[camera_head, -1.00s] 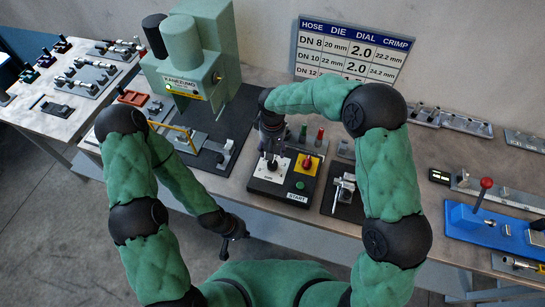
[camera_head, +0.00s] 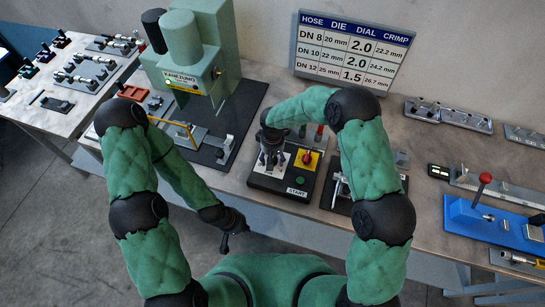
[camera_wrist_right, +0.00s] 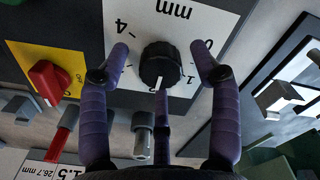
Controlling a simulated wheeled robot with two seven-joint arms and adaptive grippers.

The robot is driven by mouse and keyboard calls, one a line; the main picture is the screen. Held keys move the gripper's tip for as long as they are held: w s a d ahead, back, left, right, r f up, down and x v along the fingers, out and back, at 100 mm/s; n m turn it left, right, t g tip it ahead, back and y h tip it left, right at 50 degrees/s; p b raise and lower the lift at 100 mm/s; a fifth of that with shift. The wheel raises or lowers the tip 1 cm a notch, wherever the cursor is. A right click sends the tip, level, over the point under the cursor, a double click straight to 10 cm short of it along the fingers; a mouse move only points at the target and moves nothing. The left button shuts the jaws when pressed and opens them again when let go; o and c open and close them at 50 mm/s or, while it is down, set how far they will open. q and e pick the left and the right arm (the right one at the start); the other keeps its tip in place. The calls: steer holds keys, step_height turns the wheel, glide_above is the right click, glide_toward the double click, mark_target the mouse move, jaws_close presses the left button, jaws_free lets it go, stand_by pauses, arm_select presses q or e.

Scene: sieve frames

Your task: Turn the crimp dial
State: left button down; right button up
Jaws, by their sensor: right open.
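The crimp dial (camera_wrist_right: 160,66) is a round black knob with a white pointer line, on a white scale plate (camera_wrist_right: 190,22) marked with numbers and "mm". In the right wrist view the pointer faces the bottom of the picture. My right gripper (camera_wrist_right: 160,62) is open, its purple fingers spread around the dial, with gaps between the two side fingers and the knob. In the head view the right gripper (camera_head: 271,155) is over the dial on the black control box (camera_head: 266,182) and largely hides it. My left gripper (camera_head: 233,230) hangs in front of the table, empty; its opening is unclear.
A red switch on a yellow plate (camera_head: 305,161) and a green START button (camera_head: 300,180) share the box. The green press (camera_head: 205,60) stands at left. A sign (camera_head: 352,50) lists dial values 2.0, 2.0 and 1.5. A blue lever fixture (camera_head: 490,222) sits at right.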

steer(key=c, duration=1.1)
steer(key=shift+c, duration=0.2)
steer(key=shift+f+n+b, duration=0.1)
steer(key=shift+n+b, duration=0.3)
steer(key=shift+n, duration=0.4)
steer(key=n+b, duration=0.1)
steer(key=n, duration=0.5)
steer(key=shift+n, duration=0.4)
steer(key=shift+d+n+b, duration=0.1)
steer(key=shift+n+b, duration=0.2)
steer(key=shift+n, duration=1.3)
